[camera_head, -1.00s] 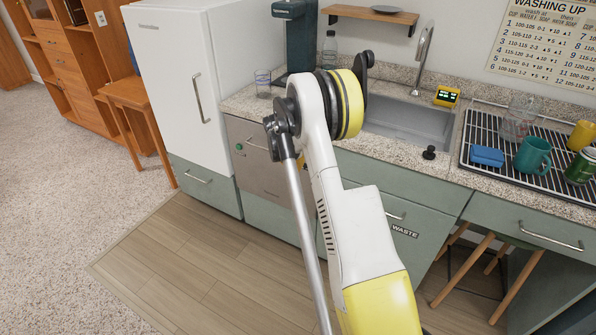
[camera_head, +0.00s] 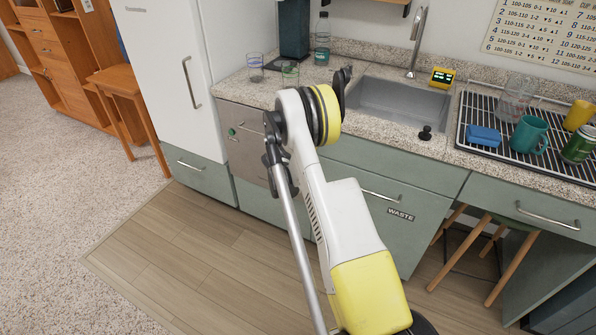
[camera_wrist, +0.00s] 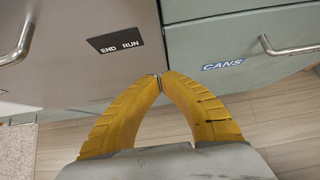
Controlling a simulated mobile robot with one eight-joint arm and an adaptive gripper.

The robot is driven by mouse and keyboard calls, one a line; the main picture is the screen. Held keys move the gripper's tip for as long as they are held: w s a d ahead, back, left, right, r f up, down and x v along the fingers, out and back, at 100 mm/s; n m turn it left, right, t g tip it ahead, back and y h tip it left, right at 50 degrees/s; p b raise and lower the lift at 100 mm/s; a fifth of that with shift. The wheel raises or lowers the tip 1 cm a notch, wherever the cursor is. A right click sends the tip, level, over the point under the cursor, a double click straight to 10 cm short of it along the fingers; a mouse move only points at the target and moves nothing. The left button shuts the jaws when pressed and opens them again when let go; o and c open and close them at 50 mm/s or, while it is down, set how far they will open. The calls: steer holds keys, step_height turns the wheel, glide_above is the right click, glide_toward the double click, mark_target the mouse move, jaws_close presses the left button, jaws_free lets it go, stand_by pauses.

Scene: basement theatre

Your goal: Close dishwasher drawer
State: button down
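The dishwasher drawer has a stainless steel front (camera_head: 240,150) with a green button and a bar handle, under the counter between the white fridge and the sink cabinet. My arm covers its right part. In the wrist view its steel front (camera_wrist: 70,60) fills the upper left, with an "END RUN" label and part of the handle. It looks about level with the green cabinet beside it; I cannot tell if a small gap remains. My gripper (camera_wrist: 160,77) has its yellow fingertips together with nothing between them, near the front's right edge. Contact is unclear. The head view hides the gripper behind my arm.
A green drawer marked "CANS" (camera_wrist: 245,50) with a handle is right of the steel front. The "WASTE" cabinet (camera_head: 400,235) and a stool (camera_head: 490,240) are farther right. The fridge (camera_head: 165,60) stands left. The wooden floor (camera_head: 190,270) in front is clear.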

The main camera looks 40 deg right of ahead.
steer(key=d, duration=0.1)
steer(key=w+d+b, duration=0.1)
steer(key=d, duration=0.2)
steer(key=shift+w+f, duration=0.1)
steer(key=shift+w, duration=0.2)
steer(key=shift+w+d, duration=0.25)
steer(key=shift+d, duration=0.35)
steer(key=shift+w+d, duration=0.25)
steer(key=shift+d, duration=0.35)
